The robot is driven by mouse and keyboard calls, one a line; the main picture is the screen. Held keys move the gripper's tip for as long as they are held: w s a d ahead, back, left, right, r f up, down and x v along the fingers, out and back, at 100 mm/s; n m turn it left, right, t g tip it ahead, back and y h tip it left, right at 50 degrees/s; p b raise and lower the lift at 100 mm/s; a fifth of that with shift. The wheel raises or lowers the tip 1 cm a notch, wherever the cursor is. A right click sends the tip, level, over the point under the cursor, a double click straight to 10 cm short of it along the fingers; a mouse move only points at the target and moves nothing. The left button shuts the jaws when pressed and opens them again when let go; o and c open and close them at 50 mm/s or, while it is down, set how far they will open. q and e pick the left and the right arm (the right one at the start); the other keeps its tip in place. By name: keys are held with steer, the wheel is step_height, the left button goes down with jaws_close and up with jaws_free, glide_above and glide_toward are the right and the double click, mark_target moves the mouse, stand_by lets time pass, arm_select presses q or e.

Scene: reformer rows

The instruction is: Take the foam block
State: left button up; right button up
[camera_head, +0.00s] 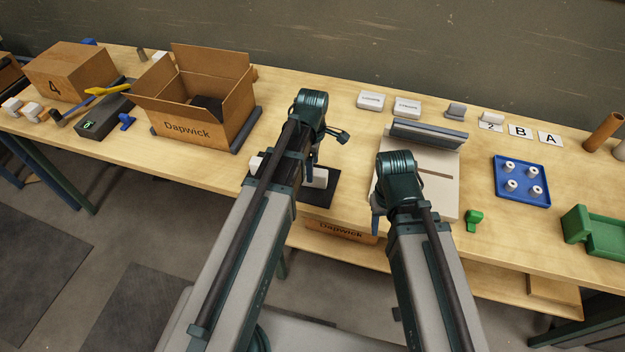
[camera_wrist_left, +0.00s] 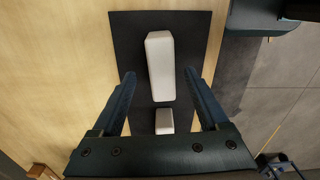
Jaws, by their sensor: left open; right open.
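A long white block (camera_wrist_left: 160,65), which looks like the foam block, lies on a black mat (camera_wrist_left: 195,25). A smaller white block (camera_wrist_left: 164,122) lies on the same mat. In the head view a white block (camera_head: 320,178) shows right of my left arm, and the mat (camera_head: 318,196) is partly hidden by that arm. My left gripper (camera_head: 313,160) is over the mat, open. In the left wrist view its fingers (camera_wrist_left: 160,78) appear on either side of the long block, with gaps; the height is unclear. My right gripper (camera_head: 378,218) is by the pale board, mostly hidden behind its wrist.
An open Dapwick box (camera_head: 190,130) stands left of the mat. A pale slotted board (camera_head: 440,193) stands to the right, with a blue tray (camera_head: 521,200) and a green clip (camera_head: 474,217) beyond it. The table's front edge is close to the mat.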

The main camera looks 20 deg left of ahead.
arm_select(q)
step_height(320, 180, down, 4)
steer(key=b, duration=0.3)
steer(key=shift+s+d+f, duration=0.1)
steer(key=shift+s+d, duration=0.05)
jaws_close()
